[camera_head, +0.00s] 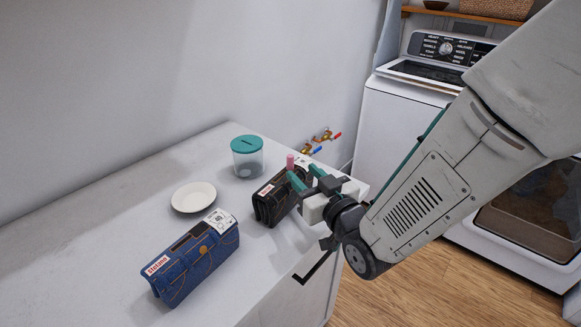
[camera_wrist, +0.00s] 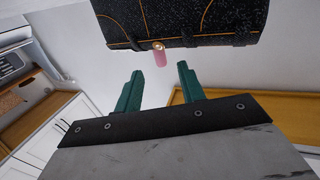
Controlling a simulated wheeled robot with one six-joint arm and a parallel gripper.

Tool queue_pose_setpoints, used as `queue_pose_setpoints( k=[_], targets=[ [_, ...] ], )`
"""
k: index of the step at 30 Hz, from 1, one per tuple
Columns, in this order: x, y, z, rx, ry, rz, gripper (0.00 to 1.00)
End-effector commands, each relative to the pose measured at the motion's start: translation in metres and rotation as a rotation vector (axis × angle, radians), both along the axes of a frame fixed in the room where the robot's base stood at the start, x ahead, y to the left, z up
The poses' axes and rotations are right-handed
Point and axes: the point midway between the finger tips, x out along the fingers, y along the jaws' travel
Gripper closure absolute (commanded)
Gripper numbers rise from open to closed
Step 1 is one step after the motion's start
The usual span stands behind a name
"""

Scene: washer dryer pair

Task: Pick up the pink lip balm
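The pink lip balm (camera_head: 290,161) is small and cylindrical. In the head view it shows upright, just above the green fingertips and beside the black case (camera_head: 268,204). My gripper (camera_head: 305,176) has its two green fingers apart. In the wrist view the lip balm (camera_wrist: 160,57) lies beyond the gap between the fingertips (camera_wrist: 160,70), close to the edge of the black case (camera_wrist: 185,18). The fingers do not appear to touch it. Its lower part is hidden in the head view, and I cannot tell whether it touches the case.
A white counter (camera_head: 110,225) holds a blue case (camera_head: 192,262), a white plate (camera_head: 194,196) and a clear jar with a teal lid (camera_head: 247,157). Pipe valves (camera_head: 322,138) are on the wall behind. A washer (camera_head: 400,118) stands to the right. The counter's left part is clear.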

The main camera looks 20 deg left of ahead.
Motion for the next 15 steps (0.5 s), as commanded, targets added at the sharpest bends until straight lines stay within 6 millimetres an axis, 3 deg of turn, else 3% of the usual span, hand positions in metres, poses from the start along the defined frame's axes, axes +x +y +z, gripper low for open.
queue_pose_setpoints(
  k=[15],
  targets=[
    [0.044,0.049,0.004,-0.001,0.001,-0.001,0.61]
  ],
)
